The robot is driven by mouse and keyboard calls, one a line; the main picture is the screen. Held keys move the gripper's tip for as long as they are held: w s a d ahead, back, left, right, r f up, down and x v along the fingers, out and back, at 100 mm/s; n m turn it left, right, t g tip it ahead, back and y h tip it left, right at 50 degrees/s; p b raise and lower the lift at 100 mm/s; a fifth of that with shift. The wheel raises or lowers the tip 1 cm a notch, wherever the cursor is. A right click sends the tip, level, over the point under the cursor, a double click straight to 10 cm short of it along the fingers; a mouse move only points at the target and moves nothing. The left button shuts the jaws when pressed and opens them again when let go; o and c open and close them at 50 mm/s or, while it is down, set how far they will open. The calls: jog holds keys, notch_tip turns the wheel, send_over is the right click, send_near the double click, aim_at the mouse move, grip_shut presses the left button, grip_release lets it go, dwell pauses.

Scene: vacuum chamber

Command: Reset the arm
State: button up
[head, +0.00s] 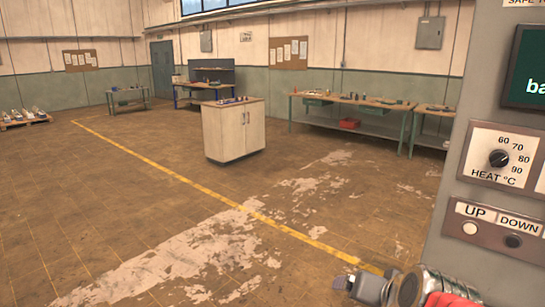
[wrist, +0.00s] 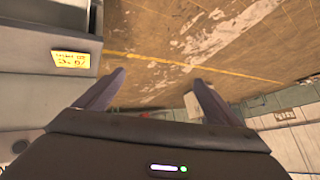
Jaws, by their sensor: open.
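My gripper (wrist: 158,78) shows in the wrist view with its two dark fingers spread apart. Nothing is between the fingers, and the floor shows behind them. The wrist view looks at the room tilted, with the benches towards the lower right.
A grey machine panel fills the right of the head view, with a screen (head: 527,75), a heat dial (head: 499,159) and UP (head: 470,228) and DOWN (head: 513,241) buttons. A cabinet (head: 233,132) stands on open floor.

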jog(key=s+a+n+g, duration=0.1)
jog(key=s+a+n, duration=0.1)
jog(key=s, duration=0.4)
jog(key=s+a+n+g, duration=0.2)
jog(key=s, duration=0.4)
jog(key=shift+s+a+f+n, duration=0.35)
jog(key=shift+f+n, duration=0.05)
jog(key=shift+f, duration=0.05)
